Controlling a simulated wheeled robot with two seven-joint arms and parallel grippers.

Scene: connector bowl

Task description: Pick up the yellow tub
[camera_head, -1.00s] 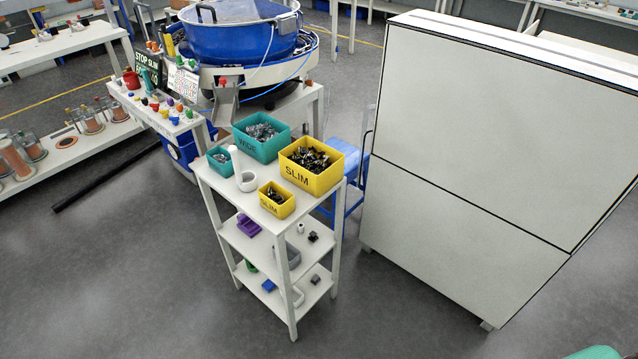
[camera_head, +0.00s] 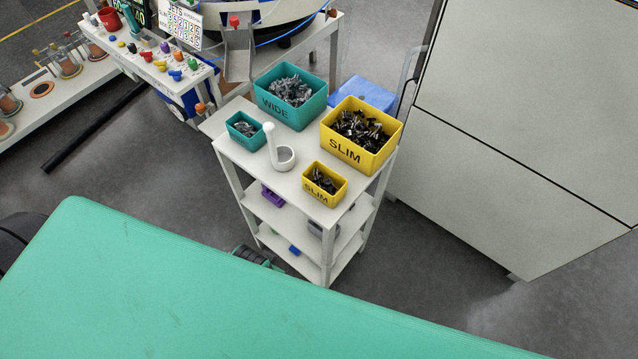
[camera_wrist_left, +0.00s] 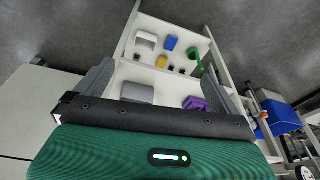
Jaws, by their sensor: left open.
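Two yellow tubs labelled SLIM stand on the white cart's top shelf in the head view. The large yellow tub (camera_head: 352,150) is at the back right, full of dark connectors. The small yellow tub (camera_head: 318,195) is at the front right, also holding dark parts. My left gripper (camera_wrist_left: 160,88) is open in the left wrist view, with its fingers wide apart and nothing seen held between them. It faces the cart's lower shelves. In the head view only a dark bit of it may show, low beside the cart; the rest is hidden. My right gripper is out of view.
The white cart (camera_head: 240,162) also holds a large teal WIDE tub (camera_head: 285,110), a small teal tub (camera_head: 240,142) and a white ring-shaped piece (camera_head: 284,158). A tall grey cabinet (camera_head: 500,170) stands close on the right.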

